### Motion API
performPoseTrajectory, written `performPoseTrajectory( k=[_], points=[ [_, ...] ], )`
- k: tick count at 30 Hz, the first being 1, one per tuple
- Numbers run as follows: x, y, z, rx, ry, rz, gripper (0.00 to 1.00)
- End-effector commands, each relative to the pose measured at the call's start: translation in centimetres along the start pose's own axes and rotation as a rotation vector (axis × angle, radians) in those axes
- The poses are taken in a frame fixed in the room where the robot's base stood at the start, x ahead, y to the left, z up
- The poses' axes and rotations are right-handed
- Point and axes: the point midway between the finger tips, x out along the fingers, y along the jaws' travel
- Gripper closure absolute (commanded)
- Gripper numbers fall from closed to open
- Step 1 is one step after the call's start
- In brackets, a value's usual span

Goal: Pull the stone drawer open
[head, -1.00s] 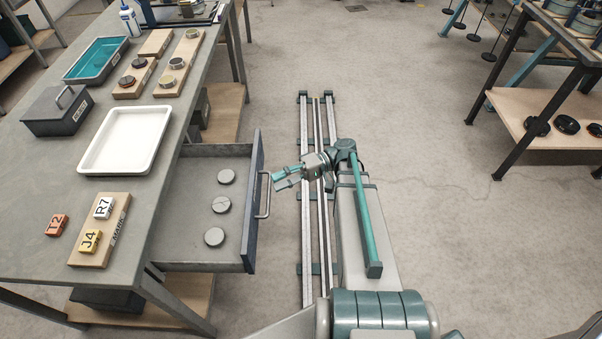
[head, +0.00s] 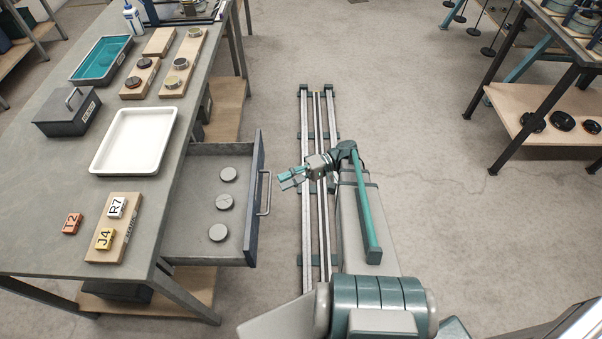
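The stone drawer (head: 190,248) is pulled out from the right side of the grey workbench. Several round grey stones (head: 224,202) lie in a row on its floor. Its dark front panel carries a bar handle (head: 265,193). My gripper (head: 283,181) is to the right of the handle, apart from it, with a gap between. Its teal fingers look spread apart with nothing between them. No part of the drawer's front is hidden by my arm.
On the bench (head: 50,215) are a white tray (head: 98,168), a dark lidded box (head: 66,128), a teal-lined tray (head: 80,82) and wooden blocks with discs. Lettered tiles sit near the front. My rail runs along open floor (head: 430,220); another table (head: 540,120) stands at right.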

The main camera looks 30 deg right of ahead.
Motion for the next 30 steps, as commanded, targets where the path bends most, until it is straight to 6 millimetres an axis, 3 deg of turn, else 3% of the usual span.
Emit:
performPoseTrajectory(
  k=[30],
  points=[
    [-2.8,0.4,0.0,0.002,0.001,-0.001,0.63]
  ],
)
